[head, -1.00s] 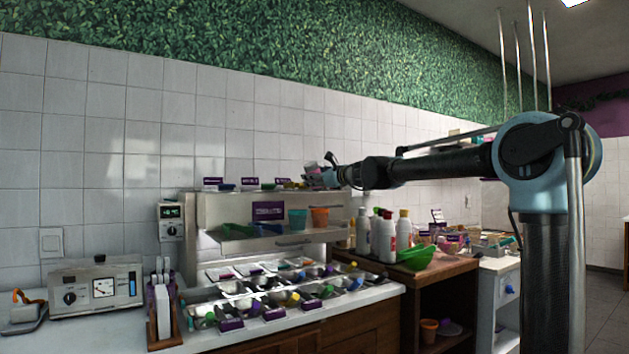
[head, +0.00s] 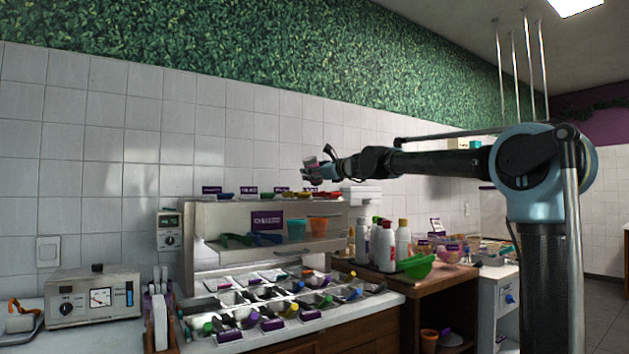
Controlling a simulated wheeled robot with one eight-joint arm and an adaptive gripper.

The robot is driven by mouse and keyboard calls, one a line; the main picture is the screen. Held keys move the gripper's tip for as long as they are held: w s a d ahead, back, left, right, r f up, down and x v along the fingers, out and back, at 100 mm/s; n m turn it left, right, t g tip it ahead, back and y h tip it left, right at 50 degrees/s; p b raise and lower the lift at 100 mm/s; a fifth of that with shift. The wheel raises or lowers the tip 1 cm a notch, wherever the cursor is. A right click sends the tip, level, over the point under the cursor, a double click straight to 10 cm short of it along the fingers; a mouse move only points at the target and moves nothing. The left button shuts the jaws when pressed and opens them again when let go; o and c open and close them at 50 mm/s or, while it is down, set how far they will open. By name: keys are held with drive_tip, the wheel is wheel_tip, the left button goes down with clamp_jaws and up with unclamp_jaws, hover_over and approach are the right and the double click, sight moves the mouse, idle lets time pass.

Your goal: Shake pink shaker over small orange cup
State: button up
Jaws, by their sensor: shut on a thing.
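My gripper (head: 321,174) is at the end of my arm, above the top of the serving shelf (head: 215,218). It is shut on a small pinkish object, the pink shaker (head: 310,162), which is tiny in this view and partly hidden by the fingers. The shaker's exact tilt cannot be told. An orange cup (head: 319,227) stands on the middle shelf, below the gripper and apart from it. Another small orange cup (head: 429,338) is low in the wooden cart at the right.
A teal cup (head: 296,229) stands left of the shelf's orange cup. Topping trays (head: 262,295) fill the counter below. Colored spoons lie on the shelf top. The air around the gripper is clear.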

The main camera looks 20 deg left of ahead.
sight(313, 184)
drive_tip(key=shift+r, duration=0.45)
drive_tip(key=shift+f, duration=3.45)
drive_tip(key=shift+s+d+r, duration=0.1)
drive_tip(key=shift+r, duration=3.65)
wheel_tip(313, 184, down, 8)
